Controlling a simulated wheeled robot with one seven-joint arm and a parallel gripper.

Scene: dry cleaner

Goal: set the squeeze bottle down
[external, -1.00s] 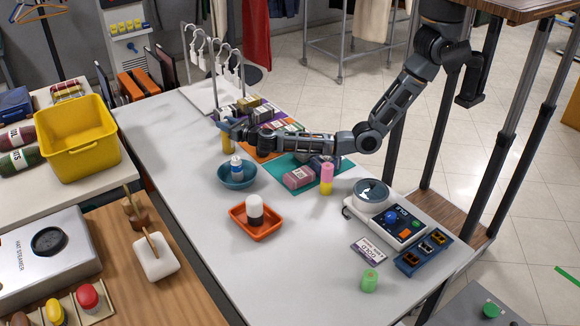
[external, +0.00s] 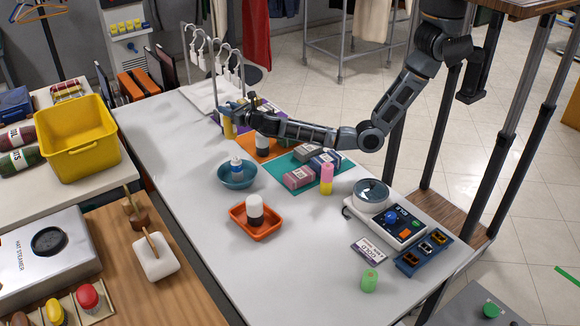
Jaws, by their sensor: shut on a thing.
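My gripper (external: 233,110) is shut on a slim yellow object, which seems to be the squeeze bottle (external: 229,128). It is held roughly upright at the far end of the white counter, left of the orange mat (external: 275,149). The fingers hide its upper part. I cannot tell whether its base touches the counter.
A dark bottle (external: 262,146) stands on the orange mat. Boxes lie on a teal mat (external: 325,184) beside a pink-and-yellow bottle (external: 326,172). A blue bowl (external: 237,181) and an orange tray (external: 256,233) each hold a bottle. A hanger rack (external: 214,60) stands behind. The counter's left side is clear.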

